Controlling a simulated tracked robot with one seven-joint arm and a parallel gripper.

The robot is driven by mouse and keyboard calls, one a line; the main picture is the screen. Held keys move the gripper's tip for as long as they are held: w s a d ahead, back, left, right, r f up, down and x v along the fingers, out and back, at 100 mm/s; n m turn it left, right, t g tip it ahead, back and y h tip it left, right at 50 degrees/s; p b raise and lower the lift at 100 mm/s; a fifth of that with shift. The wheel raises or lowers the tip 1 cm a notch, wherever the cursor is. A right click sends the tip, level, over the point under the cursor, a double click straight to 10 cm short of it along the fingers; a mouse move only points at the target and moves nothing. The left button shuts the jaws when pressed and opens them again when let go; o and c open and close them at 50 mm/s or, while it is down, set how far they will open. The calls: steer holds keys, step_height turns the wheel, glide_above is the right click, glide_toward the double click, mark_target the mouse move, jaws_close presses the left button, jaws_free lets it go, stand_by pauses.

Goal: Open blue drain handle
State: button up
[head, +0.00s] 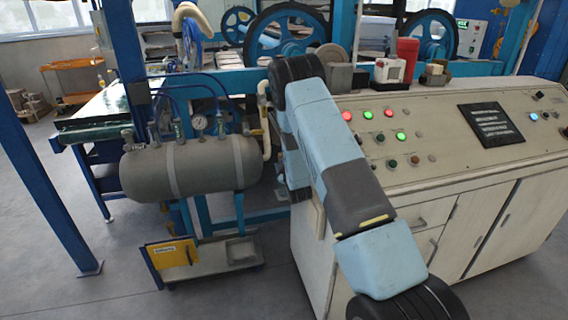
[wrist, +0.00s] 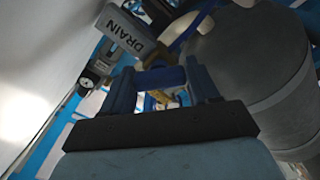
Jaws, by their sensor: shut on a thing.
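The blue drain handle (wrist: 160,77) shows in the wrist view as a blue bar between the two fingers. My gripper (wrist: 163,80) is shut on this handle, with one finger at each side of it. A small brass-coloured part (wrist: 160,97) shows below the handle, between the fingers. A grey sign reading DRAIN (wrist: 135,32) is tilted just above and left of the handle. In the head view my arm hides the gripper and the handle.
A grey tank (wrist: 250,65) is close at the right of my gripper; it also shows in the head view (head: 205,165). A cream control console (head: 440,190) stands right of the arm.

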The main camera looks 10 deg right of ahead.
steer(key=shift+a+f, duration=0.15)
steer(key=shift+a, duration=0.05)
steer(key=o, duration=1)
steer(key=shift+c, duration=0.2)
steer(key=shift+d, duration=0.1)
steer(key=s, duration=1.3)
steer(key=shift+s+d, duration=0.2)
steer(key=shift+s, duration=0.2)
steer(key=shift+c, duration=0.2)
